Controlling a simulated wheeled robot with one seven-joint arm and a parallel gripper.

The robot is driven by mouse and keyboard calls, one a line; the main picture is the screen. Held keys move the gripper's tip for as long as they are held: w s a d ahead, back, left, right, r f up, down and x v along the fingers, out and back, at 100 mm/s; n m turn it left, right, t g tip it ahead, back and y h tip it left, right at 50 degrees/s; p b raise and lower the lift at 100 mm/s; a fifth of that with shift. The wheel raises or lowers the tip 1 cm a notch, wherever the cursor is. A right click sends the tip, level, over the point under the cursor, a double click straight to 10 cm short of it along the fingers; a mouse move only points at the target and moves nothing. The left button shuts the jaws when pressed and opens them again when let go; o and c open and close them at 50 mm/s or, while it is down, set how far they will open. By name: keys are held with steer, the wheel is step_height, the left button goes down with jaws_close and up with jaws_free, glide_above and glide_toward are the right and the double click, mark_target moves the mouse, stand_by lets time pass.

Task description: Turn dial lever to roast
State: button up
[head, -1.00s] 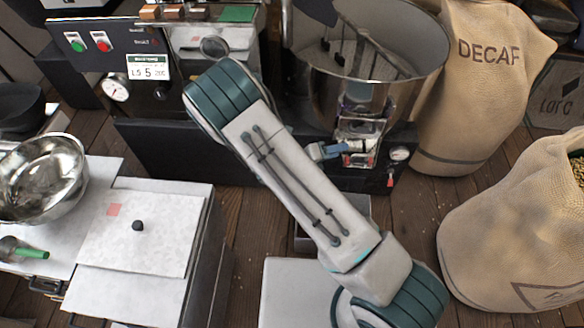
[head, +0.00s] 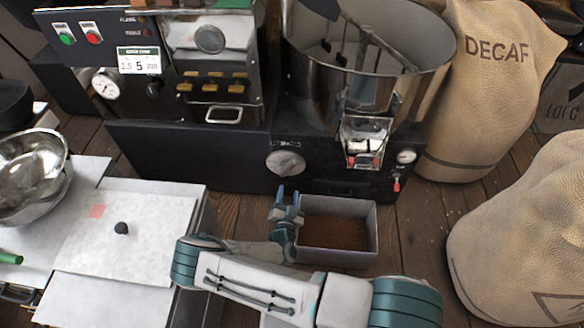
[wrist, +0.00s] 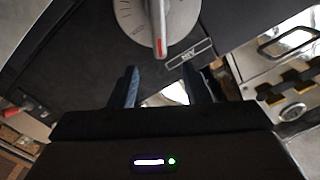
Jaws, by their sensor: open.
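The dial (head: 285,163) is a round pale disc with a raised lever, on the black front of the roaster below the drum. In the wrist view the dial (wrist: 157,22) is large at the top, and its grey lever ends in a red tip. A small label plate beside it is partly legible at best. My gripper (head: 288,196) is just below the dial in the head view, fingers pointing up and apart. In the wrist view my gripper (wrist: 161,75) is open and empty, its two blue fingers short of the lever, with no contact visible.
A grey bin (head: 372,222) of brown grounds or beans stands right of my gripper. A steel drum (head: 325,55) is above. A control panel (head: 105,45) with green and red buttons is upper left. Burlap sacks (head: 495,95) stand right. A white-topped cabinet (head: 135,225) is left.

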mark_target(291, 168)
steer(key=w+b, duration=0.1)
steer(key=w, duration=0.3)
steer(key=w+b, duration=0.1)
steer(key=w, duration=0.7)
steer(key=shift+w+d+b, duration=0.25)
steer(key=shift+w+b, duration=0.15)
steer(key=shift+c, duration=0.3)
jaws_close()
